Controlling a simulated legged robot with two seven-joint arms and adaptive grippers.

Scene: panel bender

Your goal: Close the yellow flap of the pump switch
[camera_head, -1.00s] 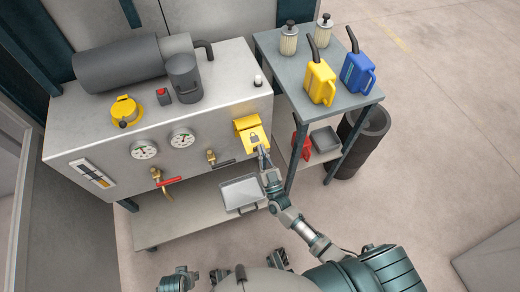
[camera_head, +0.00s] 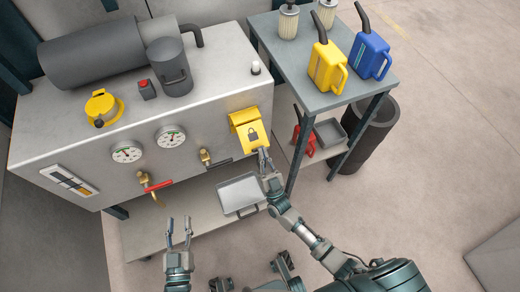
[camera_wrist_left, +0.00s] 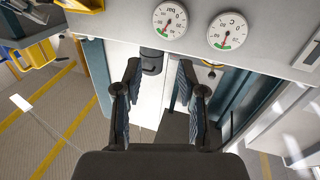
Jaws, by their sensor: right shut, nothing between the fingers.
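The pump switch's yellow flap (camera_head: 252,136), marked with a padlock symbol, is on the front panel of the grey machine, below a yellow hinge-side part (camera_head: 242,117). It appears to slope outward from the panel; I cannot tell the exact gap, and the switch behind it is hidden. My right gripper (camera_head: 264,154) is shut and empty, with its tips at the flap's lower edge, touching or very near it. My left gripper (camera_head: 179,231) is open and empty, low in front of the machine and well left of the flap. Its spread fingers also show in the left wrist view (camera_wrist_left: 160,95).
Two gauges (camera_head: 127,153), a red-handled valve (camera_head: 155,186) and a dark-handled valve (camera_head: 207,158) are on the panel left of the flap. A metal tray (camera_head: 240,193) lies on the lower shelf. A side table (camera_head: 310,92) with cans stands at right.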

